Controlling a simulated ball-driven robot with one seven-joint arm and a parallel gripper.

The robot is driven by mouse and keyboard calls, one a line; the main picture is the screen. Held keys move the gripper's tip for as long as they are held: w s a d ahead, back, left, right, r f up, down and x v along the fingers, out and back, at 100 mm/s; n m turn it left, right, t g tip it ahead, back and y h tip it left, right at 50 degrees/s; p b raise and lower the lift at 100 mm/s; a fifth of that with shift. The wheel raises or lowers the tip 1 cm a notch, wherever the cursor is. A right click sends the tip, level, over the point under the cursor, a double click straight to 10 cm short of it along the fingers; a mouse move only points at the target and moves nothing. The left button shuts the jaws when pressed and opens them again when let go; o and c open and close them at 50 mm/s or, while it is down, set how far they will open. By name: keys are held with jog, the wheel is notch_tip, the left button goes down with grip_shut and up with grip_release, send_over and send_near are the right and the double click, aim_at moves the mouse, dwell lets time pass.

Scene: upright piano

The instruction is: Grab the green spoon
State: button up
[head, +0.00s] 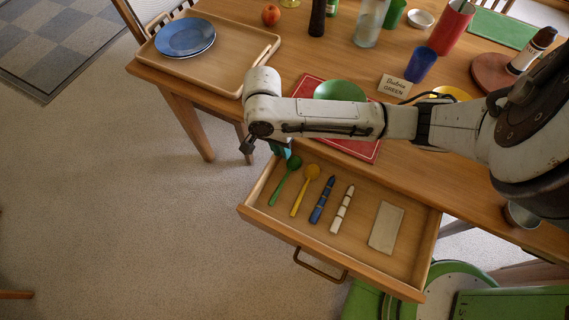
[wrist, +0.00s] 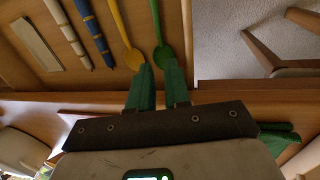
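The green spoon (head: 283,184) lies in the open drawer (head: 384,274), at its left end, with its bowl toward the table. In the wrist view the green spoon (wrist: 163,54) has its bowl just beyond my fingertips, nearer the right one. My gripper (wrist: 159,70) has two green fingers with a gap between them and nothing held. In the head view my gripper (head: 282,151) is over the table-side end of the drawer, near the spoon's bowl, partly hidden by my arm. I cannot tell its exact height above the spoon.
The yellow spoon (head: 304,188) lies close beside the green one. A blue striped utensil (head: 323,200), a white one (head: 342,209) and a pale flat block (head: 386,227) lie farther right. The table edge overhangs the drawer's back. A green plate (head: 340,90) is on the table.

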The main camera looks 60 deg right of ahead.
aim_at(288, 172)
jog(key=f, duration=0.3)
jog(key=s+f+b, duration=0.1)
jog(key=f, duration=0.3)
jog(key=s+f+b, duration=0.1)
jog(key=f, duration=0.2)
jog(key=shift+f, duration=0.25)
grip_shut()
